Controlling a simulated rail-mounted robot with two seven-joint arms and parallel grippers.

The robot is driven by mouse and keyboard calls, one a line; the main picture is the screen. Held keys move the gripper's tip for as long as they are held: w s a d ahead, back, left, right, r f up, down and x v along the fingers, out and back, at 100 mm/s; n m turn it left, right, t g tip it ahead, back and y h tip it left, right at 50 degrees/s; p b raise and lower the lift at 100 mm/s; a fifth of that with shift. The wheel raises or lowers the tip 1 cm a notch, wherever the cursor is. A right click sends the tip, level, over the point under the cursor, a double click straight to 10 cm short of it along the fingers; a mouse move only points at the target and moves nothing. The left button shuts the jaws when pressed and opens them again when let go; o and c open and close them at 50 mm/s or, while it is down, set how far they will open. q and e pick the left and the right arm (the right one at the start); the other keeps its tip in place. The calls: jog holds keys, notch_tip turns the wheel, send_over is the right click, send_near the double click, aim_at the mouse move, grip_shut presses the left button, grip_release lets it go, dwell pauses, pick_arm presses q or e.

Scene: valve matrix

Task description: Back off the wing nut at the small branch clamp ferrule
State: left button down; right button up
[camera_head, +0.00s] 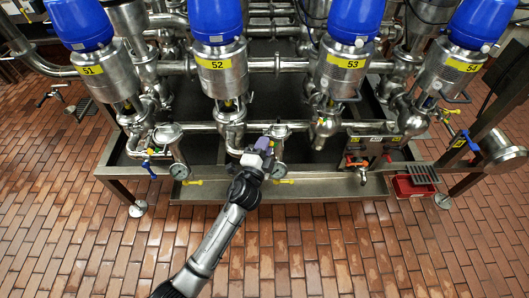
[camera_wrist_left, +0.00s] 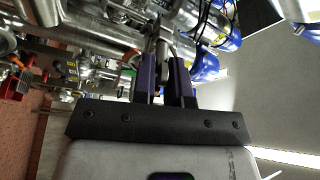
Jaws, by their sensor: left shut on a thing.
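My left gripper (camera_head: 266,144) reaches in among the pipes below the valve marked 52, beside a round gauge. In the left wrist view its two dark purple fingers (camera_wrist_left: 161,66) are closed around a small metal part between their tips. This part appears to be the wing nut of the clamp; the fingers hide most of it. The clamp ferrule itself cannot be told apart clearly from the steel pipework around it. My right gripper is in neither view.
Steel valves with blue caps stand in a row behind, including valve 52 (camera_head: 218,67) and valve 53 (camera_head: 343,66). The gauge (camera_head: 278,170) is close to the gripper's right. A red tray (camera_head: 414,188) sits at right. The tiled floor (camera_head: 330,245) in front is clear.

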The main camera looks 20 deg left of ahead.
pick_arm(q)
jog(key=shift+f+n+b, duration=0.15)
jog(key=shift+n+b, duration=0.55)
jog(key=shift+b, duration=0.05)
jog(key=shift+t, duration=0.3)
jog(key=c, duration=1.3)
grip_release()
jog(key=shift+o, duration=0.2)
jog(key=shift+s, duration=0.15)
